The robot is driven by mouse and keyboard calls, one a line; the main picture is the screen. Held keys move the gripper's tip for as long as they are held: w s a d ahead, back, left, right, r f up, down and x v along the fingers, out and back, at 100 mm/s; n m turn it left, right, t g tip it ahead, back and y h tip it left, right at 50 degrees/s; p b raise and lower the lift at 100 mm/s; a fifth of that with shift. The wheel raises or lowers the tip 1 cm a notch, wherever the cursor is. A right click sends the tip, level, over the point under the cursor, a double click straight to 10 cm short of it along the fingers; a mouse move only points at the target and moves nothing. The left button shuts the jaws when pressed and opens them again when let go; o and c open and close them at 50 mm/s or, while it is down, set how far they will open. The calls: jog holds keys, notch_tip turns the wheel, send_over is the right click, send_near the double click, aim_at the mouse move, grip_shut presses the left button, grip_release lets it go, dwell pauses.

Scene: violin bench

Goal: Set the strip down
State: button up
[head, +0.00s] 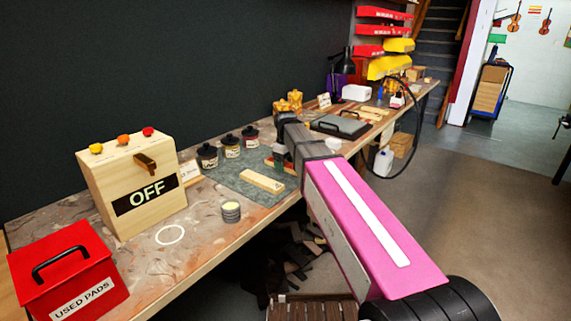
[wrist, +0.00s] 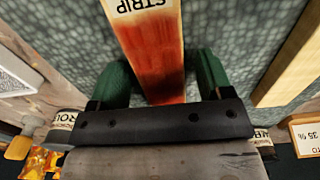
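The strip (wrist: 153,50) is a flat piece with a glossy red-brown finish and a white label reading "STRIP". In the wrist view it lies between the two green fingers of my gripper (wrist: 168,82), with one finger close along each side. The gripper appears shut on it. In the head view my gripper (head: 282,163) is over the right part of the grey-green mat (head: 227,178), and the strip is mostly hidden there. I cannot tell whether the strip touches the mat.
A pale wooden block (head: 262,181) lies on the mat left of my gripper. Several dark jars (head: 230,147) stand behind it. A small round tin (head: 231,212), an OFF box (head: 137,185) and a red USED PADS bin (head: 68,274) stand further left. A grey case (head: 338,126) lies beyond.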

aim_at(285, 164)
jog(key=shift+r, duration=0.15)
notch_tip(285, 164, up, 12)
dwell(0.7)
